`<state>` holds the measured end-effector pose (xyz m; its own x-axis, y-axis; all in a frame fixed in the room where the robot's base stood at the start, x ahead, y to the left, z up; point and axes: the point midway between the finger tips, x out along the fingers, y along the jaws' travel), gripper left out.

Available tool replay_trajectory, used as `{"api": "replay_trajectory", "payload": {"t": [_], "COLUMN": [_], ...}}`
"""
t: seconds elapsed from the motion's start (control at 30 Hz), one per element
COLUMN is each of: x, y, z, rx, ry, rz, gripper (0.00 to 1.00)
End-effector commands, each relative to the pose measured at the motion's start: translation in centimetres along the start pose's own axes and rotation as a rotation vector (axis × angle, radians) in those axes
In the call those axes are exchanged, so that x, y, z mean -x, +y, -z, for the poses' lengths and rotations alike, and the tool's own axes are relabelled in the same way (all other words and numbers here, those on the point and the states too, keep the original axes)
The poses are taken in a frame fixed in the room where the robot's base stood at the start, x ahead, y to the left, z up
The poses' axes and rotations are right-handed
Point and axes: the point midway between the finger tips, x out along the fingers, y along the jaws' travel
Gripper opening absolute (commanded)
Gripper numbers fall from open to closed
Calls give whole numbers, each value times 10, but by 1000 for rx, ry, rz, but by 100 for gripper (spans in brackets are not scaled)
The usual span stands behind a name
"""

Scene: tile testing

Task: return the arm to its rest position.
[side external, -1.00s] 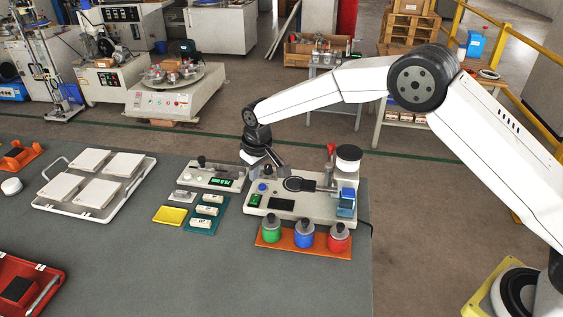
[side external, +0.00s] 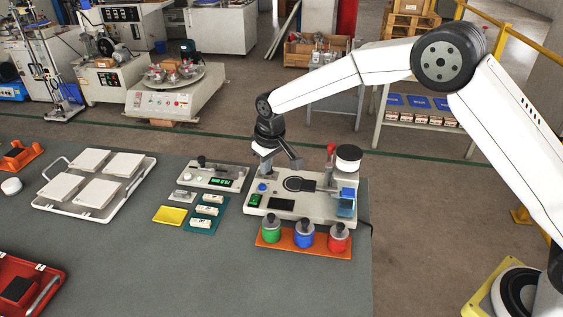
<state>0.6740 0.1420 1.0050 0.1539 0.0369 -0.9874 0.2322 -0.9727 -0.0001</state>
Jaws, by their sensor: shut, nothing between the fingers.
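My gripper (side external: 296,166) is in the side external view, above the back part of a white testing device (side external: 285,210) on the grey table. It is shut and nothing shows in it. My white arm reaches in from the right with its elbow high. The fingers are small in this view, and I cannot tell their exact height above the device.
A smaller device with a green display (side external: 217,177) stands left of the testing device. Green, blue and red bottles (side external: 304,236) stand on an orange tray (side external: 270,246) in front. A white tray (side external: 112,207) holds several tiles. The table's front middle (side external: 170,275) is clear.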

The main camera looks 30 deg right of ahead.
Motion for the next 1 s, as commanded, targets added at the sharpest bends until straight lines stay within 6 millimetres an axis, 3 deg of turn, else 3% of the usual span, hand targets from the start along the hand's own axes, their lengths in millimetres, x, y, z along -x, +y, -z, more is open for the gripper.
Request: {"api": "replay_trajectory", "payload": {"t": [0.47,1.0], "x": [46,74], "y": [48,73], "z": [-92,-233], "rx": [-89,-189], "ry": [27,60], "rz": [-15,-36], "gripper": [0,0]}}
